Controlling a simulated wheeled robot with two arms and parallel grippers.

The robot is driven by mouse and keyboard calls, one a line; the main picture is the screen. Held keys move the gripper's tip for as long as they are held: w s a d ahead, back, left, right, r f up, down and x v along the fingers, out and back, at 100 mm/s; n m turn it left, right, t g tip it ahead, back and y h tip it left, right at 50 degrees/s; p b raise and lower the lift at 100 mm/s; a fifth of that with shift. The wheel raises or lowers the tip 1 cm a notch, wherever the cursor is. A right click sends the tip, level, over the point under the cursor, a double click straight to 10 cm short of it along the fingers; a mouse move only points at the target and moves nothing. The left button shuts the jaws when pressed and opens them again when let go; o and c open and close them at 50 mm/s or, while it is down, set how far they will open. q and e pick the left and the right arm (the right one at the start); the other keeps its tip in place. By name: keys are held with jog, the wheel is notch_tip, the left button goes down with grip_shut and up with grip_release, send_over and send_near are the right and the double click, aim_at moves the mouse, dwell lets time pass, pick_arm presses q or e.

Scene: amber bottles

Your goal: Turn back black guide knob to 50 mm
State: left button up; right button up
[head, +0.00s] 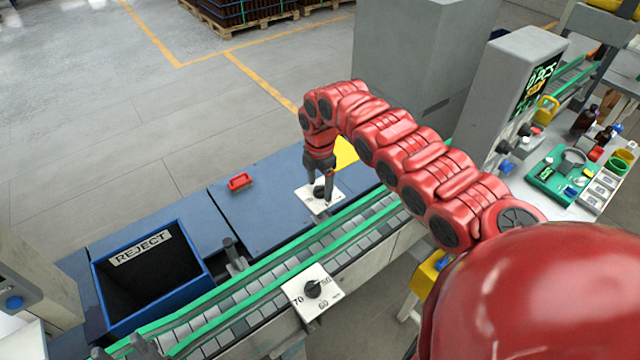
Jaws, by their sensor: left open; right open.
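A black knob (320,191) on a white dial plate (313,206) sits on the blue deck beyond the conveyor. My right gripper (319,196) points down over it, open, with its fingers on either side of the knob; I cannot tell whether they touch it. The fingers hide much of that dial, and its pointer setting cannot be read. A second black knob (313,288) is on a white plate (317,309) at the near side of the conveyor, marked 70, 60 and 50. Its exact setting is too small to read. My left gripper is not in view.
The conveyor (285,261) with green guide rails runs between the two dials. A blue REJECT bin (207,287) stands at left. A red handle (240,181) is on the blue deck. A grey cabinet (405,75) stands behind my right arm. A bench (545,208) with bottles is at right.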

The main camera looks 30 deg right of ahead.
jog(key=shift+d+r, duration=0.1)
jog(key=shift+r, duration=0.55)
jog(key=shift+r+p, duration=0.45)
jog(key=shift+r, duration=0.45)
notch_tip(320, 180, up, 7)
jog(key=b, duration=0.4)
notch_tip(320, 180, up, 7)
jog(key=p, duration=0.3)
send_over(321, 186)
jog(key=shift+r, duration=0.15)
